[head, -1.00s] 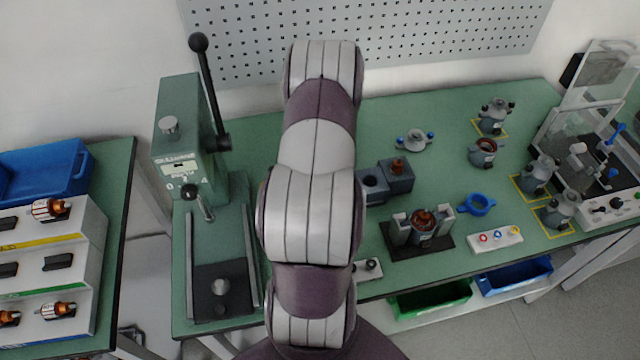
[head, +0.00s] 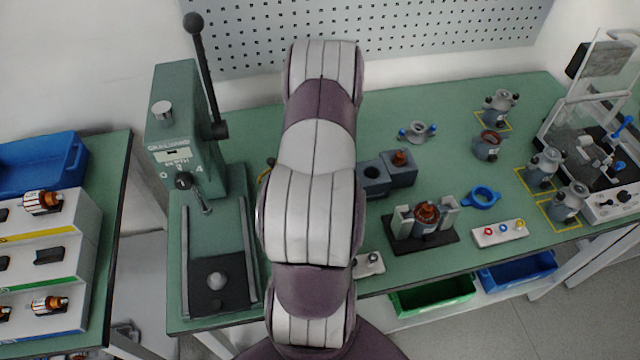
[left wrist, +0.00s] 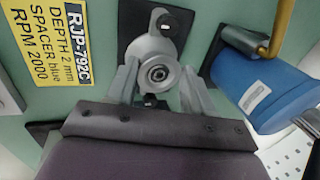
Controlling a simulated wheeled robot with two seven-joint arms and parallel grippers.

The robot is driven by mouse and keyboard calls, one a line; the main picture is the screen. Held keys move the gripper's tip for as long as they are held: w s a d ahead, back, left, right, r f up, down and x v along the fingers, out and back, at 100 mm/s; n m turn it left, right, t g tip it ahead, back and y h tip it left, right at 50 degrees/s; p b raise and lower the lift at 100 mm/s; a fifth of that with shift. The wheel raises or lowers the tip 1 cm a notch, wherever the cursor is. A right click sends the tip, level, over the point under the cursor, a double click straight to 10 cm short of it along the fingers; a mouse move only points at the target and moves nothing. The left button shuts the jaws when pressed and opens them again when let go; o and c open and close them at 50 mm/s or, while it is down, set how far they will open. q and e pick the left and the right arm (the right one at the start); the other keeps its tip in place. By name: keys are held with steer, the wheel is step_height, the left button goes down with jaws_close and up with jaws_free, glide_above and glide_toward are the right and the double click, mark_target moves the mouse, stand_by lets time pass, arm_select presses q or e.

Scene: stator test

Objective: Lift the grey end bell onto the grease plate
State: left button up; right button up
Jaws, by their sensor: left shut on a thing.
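The grey end bell (left wrist: 158,70) is a round casting with a central bore and dark-tipped ears, in the left wrist view. My left gripper (left wrist: 160,84) is shut on it, one finger on each side. A square black plate (left wrist: 132,18) lies behind the end bell on the green surface; it may be the grease plate. I cannot tell whether the end bell touches it. My own arm hides this spot in the head view. My right gripper is not in view.
A blue can (left wrist: 270,95) with a brass-coloured spout stands close right of the gripper. A yellow label (left wrist: 50,45) lies to the left. In the head view, a green press (head: 180,140) stands left; a stator holder (head: 420,235) and a blue ring (head: 481,197) sit right.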

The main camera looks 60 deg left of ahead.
arm_select(q)
steer(key=o, duration=1.3)
steer(key=shift+r, duration=0.1)
steer(key=p+v, duration=0.5)
steer(key=v, duration=0.7)
steer(key=shift+s+d+r, duration=0.1)
steer(key=shift+r, duration=0.2)
